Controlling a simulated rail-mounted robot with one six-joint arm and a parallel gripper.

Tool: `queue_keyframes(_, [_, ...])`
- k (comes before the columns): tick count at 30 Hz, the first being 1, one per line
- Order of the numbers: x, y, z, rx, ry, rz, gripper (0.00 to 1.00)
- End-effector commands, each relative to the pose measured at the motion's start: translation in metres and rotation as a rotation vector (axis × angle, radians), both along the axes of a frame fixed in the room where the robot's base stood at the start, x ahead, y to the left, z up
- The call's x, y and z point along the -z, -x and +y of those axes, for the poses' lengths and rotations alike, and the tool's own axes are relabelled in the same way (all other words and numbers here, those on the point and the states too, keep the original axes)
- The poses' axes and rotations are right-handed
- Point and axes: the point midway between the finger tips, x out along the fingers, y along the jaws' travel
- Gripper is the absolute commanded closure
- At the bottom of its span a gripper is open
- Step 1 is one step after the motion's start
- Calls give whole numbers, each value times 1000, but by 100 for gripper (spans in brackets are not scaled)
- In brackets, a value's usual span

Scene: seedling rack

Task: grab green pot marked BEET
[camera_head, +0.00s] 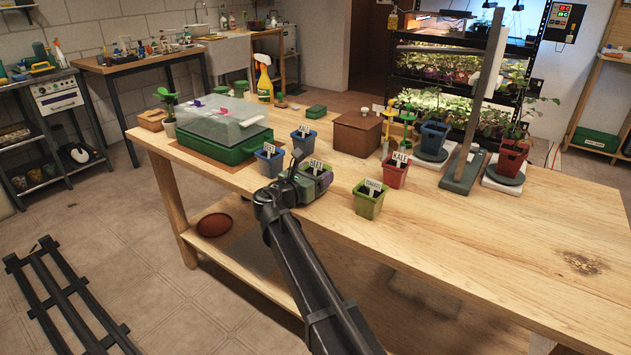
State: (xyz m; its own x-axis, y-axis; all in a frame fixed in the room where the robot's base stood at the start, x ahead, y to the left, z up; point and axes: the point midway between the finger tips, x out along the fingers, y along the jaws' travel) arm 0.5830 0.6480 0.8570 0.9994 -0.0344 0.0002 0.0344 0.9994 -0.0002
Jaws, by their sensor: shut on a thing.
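The green pot marked BEET (324,180) is near the front edge of the wooden bench, with a white tag standing in it. My gripper (303,183) reaches in from the front and is shut on this pot at its left side. The fingers and arm hide part of the pot, and I cannot tell whether its base touches the bench. Another green pot (368,206) stands to the right, with a tag too small to read surely.
A red pot marked KALE (395,174) stands behind right. Blue pots (269,166) (303,141) stand behind left, near a clear-lidded green propagator (232,150). A brown box (357,135) is behind. A grey upright post (478,110) stands right. The bench's right front is clear.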

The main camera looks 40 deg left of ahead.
Motion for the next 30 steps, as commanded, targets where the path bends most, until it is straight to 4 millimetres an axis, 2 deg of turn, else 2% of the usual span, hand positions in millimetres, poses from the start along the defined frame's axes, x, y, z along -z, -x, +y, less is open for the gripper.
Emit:
queue_keyframes(2, [0,0,0,0,0,0,57])
queue_keyframes(11, [-3,0,0,0,0,0,57])
queue_keyframes(17, [-23,0,0,0,0,0,57])
queue_keyframes(20, [-43,0,0,0,0,0,57])
queue_keyframes(23, [-74,0,0,0,0,0,57])
queue_keyframes(30, [-162,0,0,0,0,0,57])
